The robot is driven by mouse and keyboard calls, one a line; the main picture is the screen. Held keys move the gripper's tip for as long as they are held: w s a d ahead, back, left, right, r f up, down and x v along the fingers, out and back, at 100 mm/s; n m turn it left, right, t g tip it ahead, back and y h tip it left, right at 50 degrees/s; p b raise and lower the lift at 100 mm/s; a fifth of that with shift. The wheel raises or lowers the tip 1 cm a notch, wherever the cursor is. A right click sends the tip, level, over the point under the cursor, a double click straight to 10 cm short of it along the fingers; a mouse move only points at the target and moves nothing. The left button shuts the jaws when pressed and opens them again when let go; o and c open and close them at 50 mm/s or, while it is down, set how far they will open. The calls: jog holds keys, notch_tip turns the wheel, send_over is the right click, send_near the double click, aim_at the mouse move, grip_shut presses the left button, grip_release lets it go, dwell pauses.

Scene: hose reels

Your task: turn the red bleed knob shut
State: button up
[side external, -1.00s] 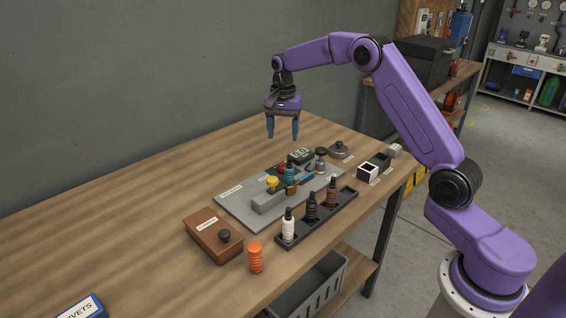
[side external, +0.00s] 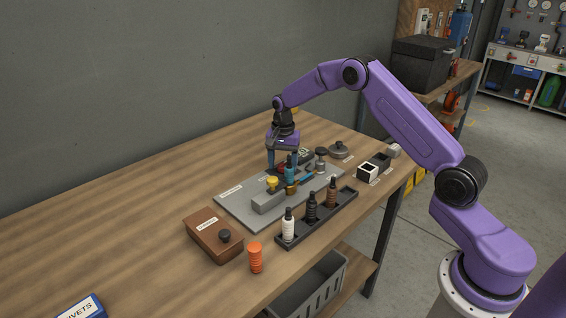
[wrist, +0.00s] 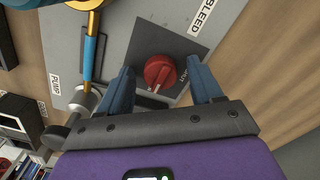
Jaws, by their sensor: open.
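The red bleed knob (wrist: 159,71) shows in the wrist view on a dark square patch of the grey plate (wrist: 136,17), near a BLEED label (wrist: 203,14). A pale line runs across the knob's lower part, and part of the word beside it is visible. My gripper (wrist: 163,82) is open, with one blue finger on each side of the knob and gaps between. I cannot tell whether the fingers reach down to the knob's height. In the side external view my gripper (side external: 282,164) is low over the far part of the plate, and the knob is mostly hidden there.
A blue lever with brass end (wrist: 90,45) and a PUMP label lie left of the fingers in the wrist view. A rack of bottles (side external: 318,220) and a brown box (side external: 212,235) stand nearer the front.

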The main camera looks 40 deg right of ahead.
jog(key=c, duration=1.1)
jog(key=shift+o, duration=0.2)
jog(key=shift+n, duration=0.4)
jog(key=n, duration=0.8)
jog(key=shift+n, duration=0.3)
jog(key=n, duration=0.4)
jog(key=shift+d+r, duration=0.1)
jog(key=shift+d, duration=0.05)
jog(key=shift+n, duration=2.2)
